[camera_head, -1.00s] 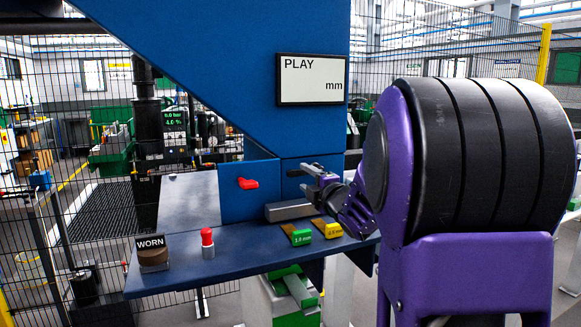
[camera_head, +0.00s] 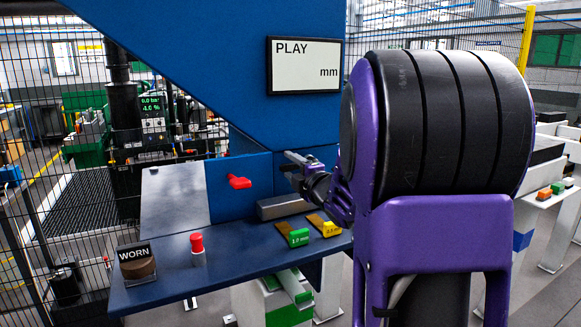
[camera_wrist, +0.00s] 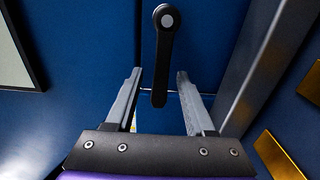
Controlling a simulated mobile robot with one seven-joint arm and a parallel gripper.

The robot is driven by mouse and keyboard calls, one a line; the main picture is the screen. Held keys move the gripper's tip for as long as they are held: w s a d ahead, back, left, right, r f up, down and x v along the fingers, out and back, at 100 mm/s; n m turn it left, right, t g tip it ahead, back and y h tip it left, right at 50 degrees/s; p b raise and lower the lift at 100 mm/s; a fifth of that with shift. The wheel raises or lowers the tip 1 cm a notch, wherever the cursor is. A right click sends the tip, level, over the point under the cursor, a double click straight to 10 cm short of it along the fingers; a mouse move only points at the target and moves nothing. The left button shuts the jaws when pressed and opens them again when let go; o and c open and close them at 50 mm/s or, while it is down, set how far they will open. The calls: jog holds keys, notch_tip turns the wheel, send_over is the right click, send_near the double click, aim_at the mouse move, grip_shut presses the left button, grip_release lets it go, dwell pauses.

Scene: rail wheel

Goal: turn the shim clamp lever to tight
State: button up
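A dark lever (camera_wrist: 160,55) with a round pale pivot cap stands against the blue panel in the wrist view. It appears to be the shim clamp lever, though no label shows. Its free end lies between the two grey fingers of my gripper (camera_wrist: 158,84), with a gap on each side. My gripper is open and not closed on the lever. In the head view my gripper (camera_head: 289,163) is at the blue panel, right of a red lever (camera_head: 238,182); the dark lever is hard to make out there. No tight marking is readable.
A grey bar (camera_head: 285,207) runs below the gripper. Green (camera_head: 298,237) and yellow (camera_head: 331,229) tagged shims lie on the blue shelf (camera_head: 240,255). A red knob (camera_head: 197,243) and a WORN block (camera_head: 137,265) stand further left. A PLAY display (camera_head: 304,66) hangs above, without a number.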

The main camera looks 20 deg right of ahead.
grip_shut()
dwell(1.3)
